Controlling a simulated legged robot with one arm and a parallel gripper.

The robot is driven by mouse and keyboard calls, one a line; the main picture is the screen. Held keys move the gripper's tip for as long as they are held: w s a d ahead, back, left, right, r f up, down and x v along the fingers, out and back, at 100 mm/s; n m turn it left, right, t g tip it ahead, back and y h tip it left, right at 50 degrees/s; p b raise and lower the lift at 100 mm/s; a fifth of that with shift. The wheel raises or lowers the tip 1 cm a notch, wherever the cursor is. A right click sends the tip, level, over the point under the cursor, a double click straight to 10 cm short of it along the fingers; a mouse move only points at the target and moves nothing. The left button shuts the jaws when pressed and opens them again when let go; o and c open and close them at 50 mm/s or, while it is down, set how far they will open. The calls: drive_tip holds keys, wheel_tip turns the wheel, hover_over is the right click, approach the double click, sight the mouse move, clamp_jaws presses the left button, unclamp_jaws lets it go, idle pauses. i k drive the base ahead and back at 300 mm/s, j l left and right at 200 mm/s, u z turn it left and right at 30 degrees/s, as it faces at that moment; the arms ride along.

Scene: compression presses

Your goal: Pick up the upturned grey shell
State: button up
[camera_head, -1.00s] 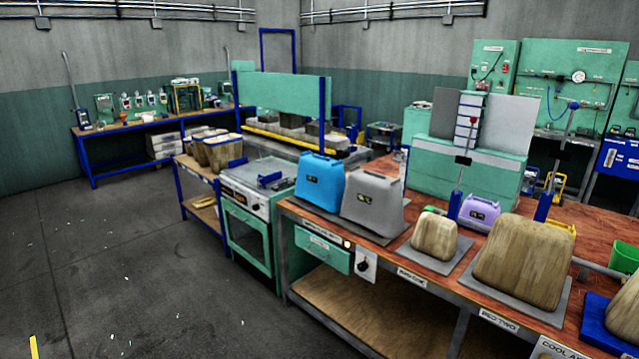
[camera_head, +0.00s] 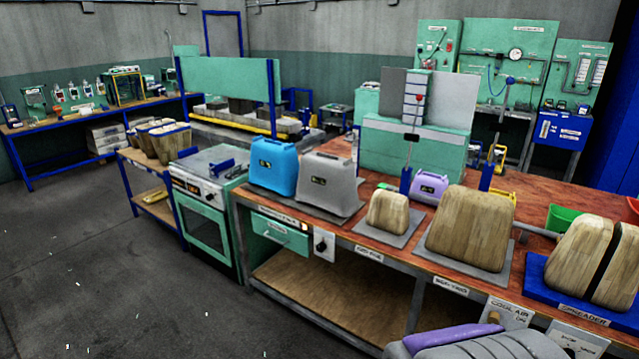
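The grey shell (camera_head: 328,182) stands upturned, with its broad side down, on a flat grey plate (camera_head: 348,218) at the left part of the red-brown bench (camera_head: 395,262). It has a handle-like ridge on top and a small dark label with yellow marks on its front. A blue shell (camera_head: 273,165) of like shape stands just left of it, close beside it. Nothing hides the front of the grey shell. My gripper is not clearly shown, so I cannot tell its state or its distance from the shell.
Wooden blocks (camera_head: 388,212) and (camera_head: 470,228) stand on plates to the right. A small purple shell (camera_head: 428,187) is behind them. A split wooden block (camera_head: 577,252) sits on a blue spreader base (camera_head: 545,290). A green oven (camera_head: 207,215) adjoins the bench. Floor (camera_head: 75,250) at left is clear.

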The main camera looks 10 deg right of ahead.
sight(326, 182)
drive_tip(key=z, duration=1.85)
drive_tip(key=u, duration=1.7)
drive_tip(key=i+j, duration=0.1)
drive_tip(key=i, duration=0.6)
drive_tip(key=i+z, duration=0.1)
drive_tip(key=i, duration=0.6)
